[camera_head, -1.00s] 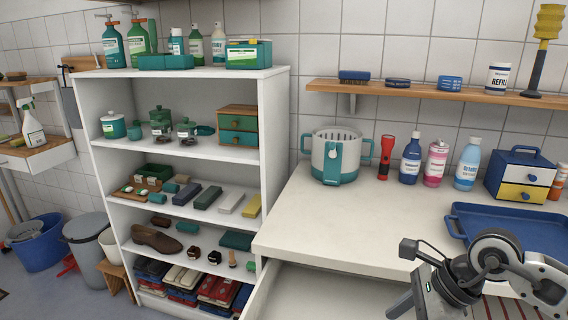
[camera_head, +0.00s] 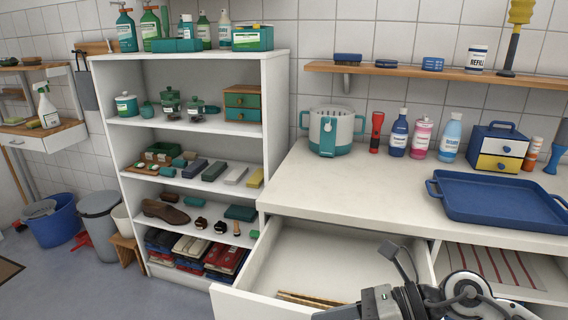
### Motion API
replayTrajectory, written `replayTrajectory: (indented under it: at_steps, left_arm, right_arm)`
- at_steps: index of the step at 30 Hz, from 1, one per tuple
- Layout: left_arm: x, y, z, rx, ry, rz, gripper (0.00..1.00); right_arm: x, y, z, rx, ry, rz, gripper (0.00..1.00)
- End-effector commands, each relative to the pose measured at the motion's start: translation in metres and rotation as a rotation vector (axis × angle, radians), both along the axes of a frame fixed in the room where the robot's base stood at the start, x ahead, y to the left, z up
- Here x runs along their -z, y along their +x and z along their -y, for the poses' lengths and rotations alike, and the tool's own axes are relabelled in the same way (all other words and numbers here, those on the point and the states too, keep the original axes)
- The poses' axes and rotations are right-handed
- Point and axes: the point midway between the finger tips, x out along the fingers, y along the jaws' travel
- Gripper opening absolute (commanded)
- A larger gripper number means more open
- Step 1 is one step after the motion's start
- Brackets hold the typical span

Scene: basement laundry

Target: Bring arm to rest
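One arm of mine shows at the bottom right of the head view, with its gripper (camera_head: 375,303) low in front of the open drawer (camera_head: 330,262). Its fingertips are at or past the bottom edge, so I cannot tell whether it is open or shut. It comes in from the right, so I take it as my right one. My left gripper is not in view. The drawer under the white counter (camera_head: 345,195) is pulled out, with a flat brown slatted piece (camera_head: 310,299) inside it.
A blue tray (camera_head: 490,212) lies on the counter at right, near the front edge. A teal-white basket (camera_head: 331,132), a red flashlight (camera_head: 376,131) and several bottles stand at the back. A white shelf unit (camera_head: 273,140) full of items stands left. The counter's left front is clear.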

Motion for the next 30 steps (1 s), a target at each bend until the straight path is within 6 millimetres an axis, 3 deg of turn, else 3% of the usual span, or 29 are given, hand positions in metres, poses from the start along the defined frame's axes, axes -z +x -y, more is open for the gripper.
replayTrajectory:
  at_steps: [1, 4, 8, 11, 13, 18, 21, 22, 25, 30]
  left_arm:
    - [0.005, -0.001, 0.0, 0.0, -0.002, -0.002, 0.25]
    - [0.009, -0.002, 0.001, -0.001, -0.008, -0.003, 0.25]
    - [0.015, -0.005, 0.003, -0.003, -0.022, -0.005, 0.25]
    - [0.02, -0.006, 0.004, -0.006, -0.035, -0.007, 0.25]
    - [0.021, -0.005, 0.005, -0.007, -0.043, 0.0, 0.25]
    - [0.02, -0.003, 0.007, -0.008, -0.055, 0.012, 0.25]
    - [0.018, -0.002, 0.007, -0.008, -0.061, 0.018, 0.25]
    - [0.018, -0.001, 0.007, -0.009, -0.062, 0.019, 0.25]
    - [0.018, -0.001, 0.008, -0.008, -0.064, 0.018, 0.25]
    - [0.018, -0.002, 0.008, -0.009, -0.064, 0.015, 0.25]
  right_arm:
    - [-0.003, -0.006, -0.015, 0.045, 0.126, -0.088, 0.45]
    - [-0.019, -0.007, -0.032, 0.18, 0.407, -0.309, 0.45]
    - [-0.019, 0.011, -0.02, 0.478, 0.856, -0.766, 0.45]
    - [0.023, 0.024, 0.014, 0.776, 1.175, -1.191, 0.45]
    - [0.071, 0.02, 0.04, 0.99, 1.355, -1.481, 0.45]
    - [0.165, -0.024, 0.069, 1.366, 1.595, -1.979, 0.45]
    - [0.197, -0.052, 0.074, 1.505, 1.661, -2.163, 0.45]
    - [0.204, -0.058, 0.074, -1.515, -1.65, 2.172, 0.45]
    - [0.218, -0.073, 0.075, -1.477, -1.565, 2.111, 0.45]
    - [0.221, -0.078, 0.074, -1.463, -1.537, 2.093, 0.45]
